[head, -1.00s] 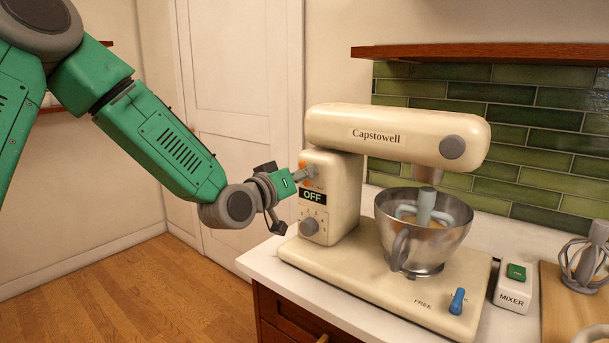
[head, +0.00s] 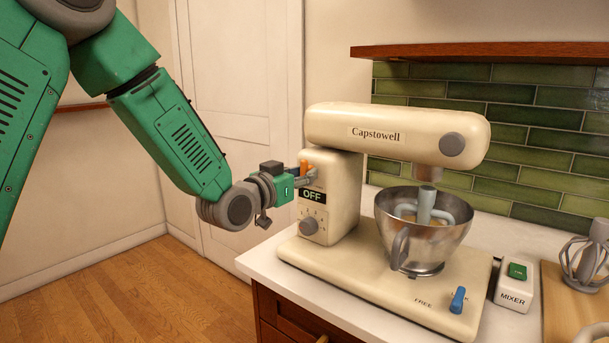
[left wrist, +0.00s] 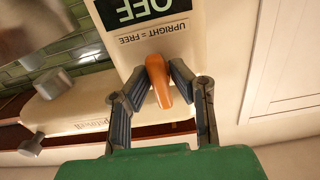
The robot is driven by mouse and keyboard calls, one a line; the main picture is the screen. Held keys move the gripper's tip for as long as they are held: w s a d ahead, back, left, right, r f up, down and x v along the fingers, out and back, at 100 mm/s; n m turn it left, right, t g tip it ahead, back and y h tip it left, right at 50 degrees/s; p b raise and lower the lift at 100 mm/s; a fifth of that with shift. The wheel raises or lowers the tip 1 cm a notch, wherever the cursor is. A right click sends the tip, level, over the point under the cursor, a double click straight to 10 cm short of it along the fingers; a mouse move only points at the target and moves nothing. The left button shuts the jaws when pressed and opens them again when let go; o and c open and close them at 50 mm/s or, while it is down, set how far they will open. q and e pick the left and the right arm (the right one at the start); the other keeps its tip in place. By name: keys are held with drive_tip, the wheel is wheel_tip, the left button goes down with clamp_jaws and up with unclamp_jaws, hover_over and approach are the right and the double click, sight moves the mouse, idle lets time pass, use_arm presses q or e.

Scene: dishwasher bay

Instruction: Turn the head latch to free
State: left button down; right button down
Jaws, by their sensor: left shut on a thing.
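The cream Capstowell mixer (head: 340,195) stands on the counter with its head (head: 410,131) level over the bowl. Its orange head latch (head: 303,167) is on the column, above the OFF display; in the head view it looks upright or close to it. In the left wrist view the latch (left wrist: 160,78) lies between the two dark fingers, below an inverted "UPRIGHT = FREE" label (left wrist: 155,33). My left gripper (head: 303,178) is shut on the latch; its fingers partly hide the latch in the head view. My right gripper is not in view.
A steel bowl (head: 424,240) with a grey beater sits under the head. A blue lever (head: 457,300) is on the mixer base. A MIXER switch box (head: 513,285) and a wooden board (head: 570,305) with a whisk (head: 585,262) are at right. Open floor lies left.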

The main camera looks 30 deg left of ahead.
use_arm(q)
drive_tip(key=shift+f, duration=0.15)
drive_tip(key=c, duration=1.7)
unclamp_jaws()
drive_tip(key=shift+o, duration=1.3)
drive_tip(key=shift+w, duration=0.15)
drive_tip(key=shift+a, duration=0.1)
drive_tip(key=s+a, duration=0.1)
drive_tip(key=s, duration=1.1)
drive_tip(key=shift+f, duration=0.15)
